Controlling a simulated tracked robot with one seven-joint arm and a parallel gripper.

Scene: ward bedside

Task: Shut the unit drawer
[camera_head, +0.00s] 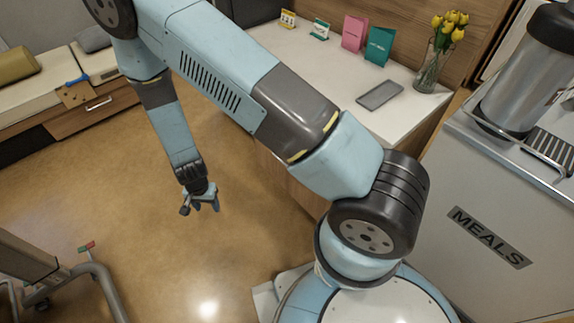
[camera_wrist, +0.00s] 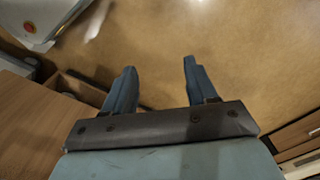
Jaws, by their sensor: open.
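My gripper (camera_head: 200,207) is open and empty, hanging over bare floor left of the white-topped unit (camera_head: 330,92) in the head view. In the wrist view both fingers of my gripper (camera_wrist: 158,88) stand apart with floor between them. At the left of that view, an open drawer (camera_wrist: 78,88) juts out from a wooden face (camera_wrist: 30,122). It lies left of the left finger, which partly covers its near end, and I see no contact. In the head view my arm hides most of the unit's front, and the drawer cannot be made out.
A long bench (camera_head: 60,125) with a handled front stands at the far left. A wheeled metal frame (camera_head: 95,275) is at lower left. A meals trolley (camera_head: 500,220) stands at right. Cards, a grey tray (camera_head: 380,94) and a flower vase (camera_head: 434,65) stand on the unit. The middle floor is clear.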

